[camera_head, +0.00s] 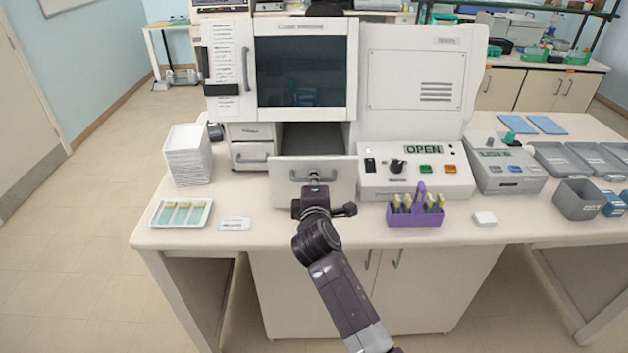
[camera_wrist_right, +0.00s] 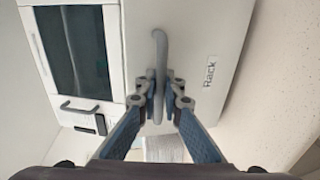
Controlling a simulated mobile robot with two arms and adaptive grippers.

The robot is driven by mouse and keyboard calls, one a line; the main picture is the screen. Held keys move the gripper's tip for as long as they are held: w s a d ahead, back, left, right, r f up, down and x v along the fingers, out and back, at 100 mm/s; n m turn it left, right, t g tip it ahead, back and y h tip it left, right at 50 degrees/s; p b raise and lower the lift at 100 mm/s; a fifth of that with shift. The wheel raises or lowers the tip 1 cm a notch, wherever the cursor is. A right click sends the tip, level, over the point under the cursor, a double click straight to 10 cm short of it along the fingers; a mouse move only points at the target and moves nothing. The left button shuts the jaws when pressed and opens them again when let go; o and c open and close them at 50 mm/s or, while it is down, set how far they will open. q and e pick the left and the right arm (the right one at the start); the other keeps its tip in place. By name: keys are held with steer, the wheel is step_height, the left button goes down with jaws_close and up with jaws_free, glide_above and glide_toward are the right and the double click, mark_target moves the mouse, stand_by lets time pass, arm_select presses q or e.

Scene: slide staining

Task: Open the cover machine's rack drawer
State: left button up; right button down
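The white cover machine (camera_head: 412,75) stands on the bench, with a dark window and a display reading OPEN. Its rack drawer (camera_head: 287,190) is pulled out toward me, and its dark inside shows behind the front panel. In the right wrist view the drawer front (camera_wrist_right: 205,40) carries the label "Rack" and a grey bar handle (camera_wrist_right: 160,50). My right gripper (camera_head: 314,181) is at this handle. In the wrist view its fingertips (camera_wrist_right: 161,90) close on the handle from both sides. The gripper partly hides the handle in the head view. My left gripper is not in view.
A smaller closed drawer (camera_head: 252,155) sits left of the rack drawer. A white stack (camera_head: 188,155) and a slide tray (camera_head: 181,213) stand at the left. A purple rack (camera_head: 415,216) with slides stands to the right. The bench front edge is close below the drawer.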

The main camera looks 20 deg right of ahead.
steer(key=c, duration=2.3)
jaws_free()
steer(key=shift+s, duration=0.15)
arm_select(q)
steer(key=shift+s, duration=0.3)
arm_select(e)
steer(key=v, duration=1.2)
steer(key=shift+f, duration=0.1)
